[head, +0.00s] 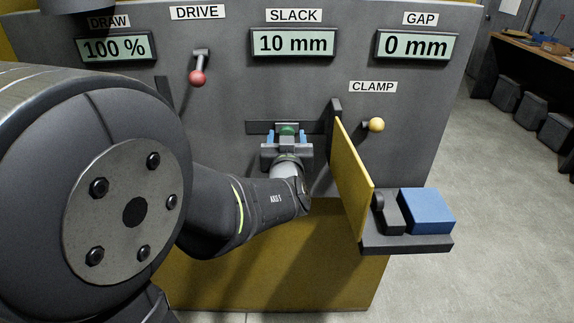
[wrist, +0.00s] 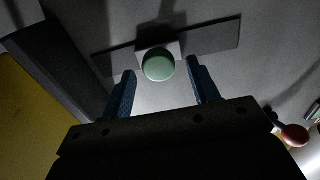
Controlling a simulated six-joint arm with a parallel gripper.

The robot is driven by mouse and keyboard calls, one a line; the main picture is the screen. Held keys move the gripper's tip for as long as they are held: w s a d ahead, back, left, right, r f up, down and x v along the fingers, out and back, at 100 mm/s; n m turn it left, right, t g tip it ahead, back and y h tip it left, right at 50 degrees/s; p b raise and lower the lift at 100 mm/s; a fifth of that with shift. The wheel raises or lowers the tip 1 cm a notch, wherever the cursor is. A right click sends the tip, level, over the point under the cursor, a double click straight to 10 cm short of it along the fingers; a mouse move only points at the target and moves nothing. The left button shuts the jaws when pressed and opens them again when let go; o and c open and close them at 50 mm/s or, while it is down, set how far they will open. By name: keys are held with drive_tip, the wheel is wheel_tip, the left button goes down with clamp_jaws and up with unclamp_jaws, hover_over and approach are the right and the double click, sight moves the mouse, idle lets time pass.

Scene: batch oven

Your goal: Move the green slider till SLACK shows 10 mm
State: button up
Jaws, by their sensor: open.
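The green slider (head: 287,129) sits on a dark horizontal track (head: 257,127) in the grey panel, below the SLACK display (head: 293,43), which reads 10 mm. In the wrist view the slider's round green knob (wrist: 158,66) shows on a light block near the middle of the track (wrist: 215,37). My gripper (head: 286,140) is in front of the slider. In the wrist view its blue fingers (wrist: 164,88) are open, one to each side of the knob and apart from it.
The DRAW display (head: 116,47) reads 100 %, the GAP display (head: 416,46) 0 mm. A red-knobbed DRIVE lever (head: 198,77) is left of the slider. A yellow plate (head: 352,180) stands out close on the right, with the yellow CLAMP knob (head: 376,125) and a blue block (head: 426,210) beyond.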

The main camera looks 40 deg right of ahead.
drive_tip(key=v, duration=1.4)
drive_tip(key=shift+s+a, duration=0.2)
drive_tip(key=x, duration=1.7)
drive_tip(key=shift+w+d, duration=0.15)
drive_tip(key=shift+d, duration=0.05)
drive_tip(key=shift+o, duration=0.5)
